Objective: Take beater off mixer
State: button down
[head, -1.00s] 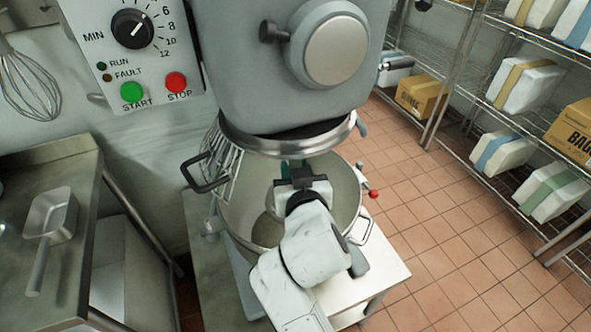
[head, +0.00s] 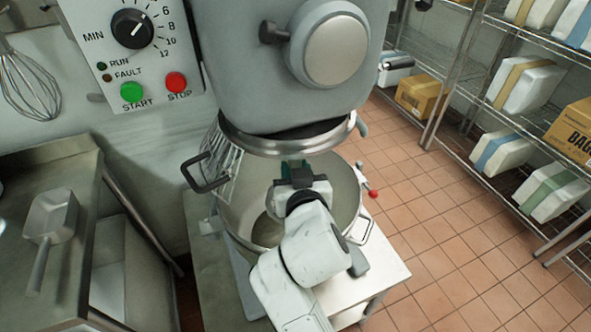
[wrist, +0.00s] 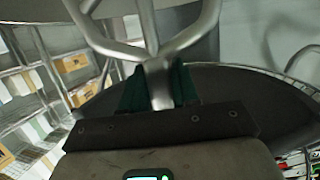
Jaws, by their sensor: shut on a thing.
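The mixer (head: 280,75) fills the top middle of the head view, with its steel bowl (head: 345,185) below the mixer head. My gripper (head: 294,168) reaches in over the bowl's near side, just under the mixer head. In the wrist view, the beater (wrist: 158,68) is a grey metal piece with curved arms branching from a central stem. My gripper also shows there, its green finger pads (wrist: 157,88) shut on the beater's stem from both sides. The beater's upper end and its joint with the mixer are out of sight. In the head view the mixer head hides the beater.
A control panel (head: 140,50) with green and red buttons is at upper left. A steel counter with a scoop (head: 50,225) stands at left. A wire guard (head: 222,155) is at the bowl's left. Shelves with boxes (head: 515,160) stand at right; the tiled floor between is open.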

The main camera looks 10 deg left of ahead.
jog(key=shift+a+m+t+h, duration=0.1)
jog(key=shift+m+t+h, duration=0.2)
jog(key=shift+m+h, duration=1.4)
jog(key=shift+h, duration=0.5)
jog(key=shift+f+b, duration=0.3)
jog(key=shift+b, duration=0.4)
jog(key=shift+f+b, duration=0.25)
jog(key=shift+b, duration=0.1)
